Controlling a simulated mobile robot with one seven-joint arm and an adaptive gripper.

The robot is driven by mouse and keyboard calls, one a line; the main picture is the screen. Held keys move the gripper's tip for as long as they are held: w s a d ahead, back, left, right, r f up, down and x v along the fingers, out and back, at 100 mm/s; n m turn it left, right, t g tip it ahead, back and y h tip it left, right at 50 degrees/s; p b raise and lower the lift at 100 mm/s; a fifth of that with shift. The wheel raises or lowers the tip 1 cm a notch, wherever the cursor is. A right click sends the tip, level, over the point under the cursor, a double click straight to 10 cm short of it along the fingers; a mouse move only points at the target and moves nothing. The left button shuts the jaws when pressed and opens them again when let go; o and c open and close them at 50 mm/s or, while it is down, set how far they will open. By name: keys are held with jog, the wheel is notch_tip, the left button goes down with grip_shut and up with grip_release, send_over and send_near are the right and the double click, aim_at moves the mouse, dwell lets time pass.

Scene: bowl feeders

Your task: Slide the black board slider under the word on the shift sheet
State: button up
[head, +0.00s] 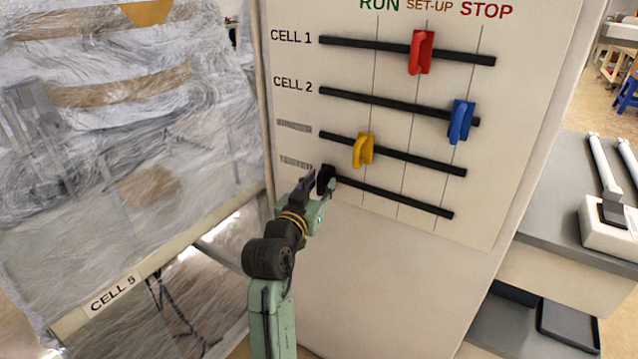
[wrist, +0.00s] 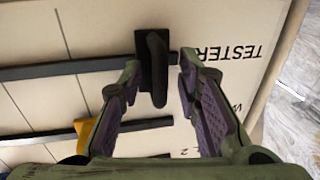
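The black board slider (head: 325,178) is at the left end of the lowest track (head: 400,198), left of the line under RUN. The wrist view shows its upright handle (wrist: 156,68) upside down, near the TESTER label (wrist: 224,52). My gripper (head: 318,190) is at the slider, coming from the lower left. In the wrist view my gripper (wrist: 160,68) is open, its fingers on either side of the handle. The left finger is close to the handle; a gap shows on the right. I cannot tell whether either touches. No shift sheet is identifiable.
The board (head: 490,120) has column words RUN, SET-UP and STOP (head: 486,10). A red slider (head: 421,52), a blue slider (head: 461,121) and a yellow slider (head: 363,150) sit on the tracks above. A plastic-wrapped unit (head: 110,150) stands close on the left.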

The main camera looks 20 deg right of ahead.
grip_shut()
dwell(0.3)
dwell(0.6)
